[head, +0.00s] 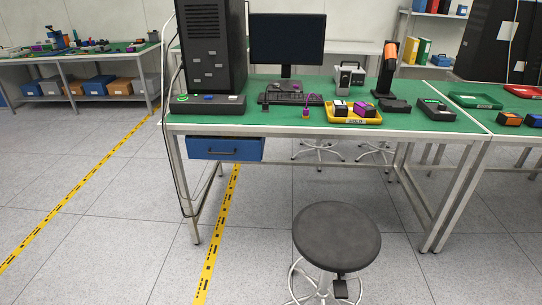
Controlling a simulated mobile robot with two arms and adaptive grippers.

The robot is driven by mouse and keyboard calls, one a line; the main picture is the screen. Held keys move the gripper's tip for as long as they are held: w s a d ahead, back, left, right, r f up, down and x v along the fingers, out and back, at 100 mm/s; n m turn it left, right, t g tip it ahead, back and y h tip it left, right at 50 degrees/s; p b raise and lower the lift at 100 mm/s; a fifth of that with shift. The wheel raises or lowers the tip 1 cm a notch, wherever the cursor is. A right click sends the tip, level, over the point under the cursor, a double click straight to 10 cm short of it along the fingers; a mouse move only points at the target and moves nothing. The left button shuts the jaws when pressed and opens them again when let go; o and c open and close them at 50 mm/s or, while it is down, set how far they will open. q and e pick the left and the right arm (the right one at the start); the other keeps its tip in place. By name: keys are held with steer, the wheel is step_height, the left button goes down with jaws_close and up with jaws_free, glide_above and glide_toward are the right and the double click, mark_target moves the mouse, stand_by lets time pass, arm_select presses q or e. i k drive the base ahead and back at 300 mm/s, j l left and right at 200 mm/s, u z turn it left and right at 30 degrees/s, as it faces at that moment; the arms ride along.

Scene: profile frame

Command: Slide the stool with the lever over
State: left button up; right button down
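The stool (337,236) stands on the grey tiled floor in front of the workbench, at the lower middle right of the head view. It has a round dark seat, a metal column and a foot ring, partly cut off by the bottom edge. A small black lever (341,288) shows under the seat on its near side. Neither of my grippers is in the head view.
The green-topped workbench (220,122) stands behind the stool, with a blue drawer (226,148) under its left end. More stools (319,150) stand beneath it. Yellow tape (218,232) runs along the floor to the left. The floor around the stool is clear.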

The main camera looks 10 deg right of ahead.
mark_target(322, 294)
steer(key=z, duration=1.95)
steer(key=i+j, duration=0.2)
steer(key=j, duration=0.15)
steer(key=i+j, duration=0.15)
steer(key=j, duration=0.2)
steer(key=i+j, duration=0.2)
steer(key=j, duration=0.2)
steer(key=i+j, duration=0.15)
steer(key=j, duration=0.2)
steer(key=i+j, duration=0.2)
steer(key=j, duration=0.15)
